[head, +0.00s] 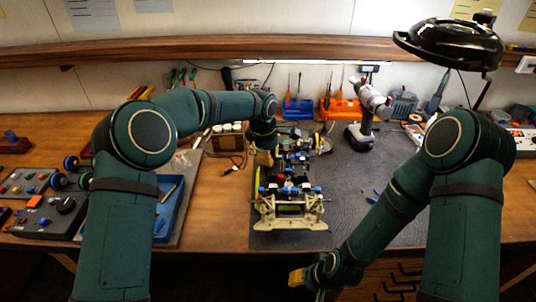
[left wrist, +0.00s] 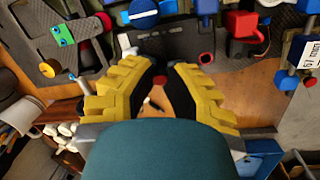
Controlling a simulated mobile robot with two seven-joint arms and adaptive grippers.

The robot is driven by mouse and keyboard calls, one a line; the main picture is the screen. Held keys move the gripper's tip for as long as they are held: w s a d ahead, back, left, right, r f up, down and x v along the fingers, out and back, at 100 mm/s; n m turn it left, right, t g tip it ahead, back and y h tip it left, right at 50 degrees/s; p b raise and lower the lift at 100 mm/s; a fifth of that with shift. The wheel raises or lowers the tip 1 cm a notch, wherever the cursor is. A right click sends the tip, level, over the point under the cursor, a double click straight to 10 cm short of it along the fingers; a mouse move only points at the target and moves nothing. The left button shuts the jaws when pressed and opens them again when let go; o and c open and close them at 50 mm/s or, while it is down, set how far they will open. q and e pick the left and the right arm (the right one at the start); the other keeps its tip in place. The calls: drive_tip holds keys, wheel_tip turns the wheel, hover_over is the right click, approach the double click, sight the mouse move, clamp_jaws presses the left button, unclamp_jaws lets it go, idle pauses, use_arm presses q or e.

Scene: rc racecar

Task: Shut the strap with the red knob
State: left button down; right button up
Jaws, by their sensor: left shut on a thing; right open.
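The RC racecar (head: 290,205) stands on the dark mat, its pale bumper toward me. My left gripper (head: 265,158) is at the car's far left side. In the left wrist view its yellow fingers (left wrist: 160,78) are shut on a small red knob (left wrist: 160,82), which shows between the black pads. The strap itself is mostly hidden by the fingers, and I cannot tell how far it is closed. A dark plate with a red ring (left wrist: 206,57) is just beyond the fingertips. My right gripper (head: 297,278) is open and empty, low in front of the table edge.
A blue tray (head: 168,222) and a control box (head: 65,212) lie to the left. A black lamp (head: 450,45) hangs at the upper right. The mat right of the car is mostly clear.

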use_arm(q)
drive_tip(key=shift+f+y, duration=0.1)
drive_tip(key=shift+y, duration=0.2)
drive_tip(key=c, duration=0.9)
unclamp_jaws()
drive_tip(key=shift+c, duration=0.2)
drive_tip(key=shift+r, duration=0.2)
wheel_tip(320, 180, up, 12)
drive_tip(key=s, duration=0.1)
drive_tip(key=shift+s+a+f, duration=0.15)
drive_tip(key=shift+a+f, duration=0.05)
drive_tip(key=shift+a, duration=0.2)
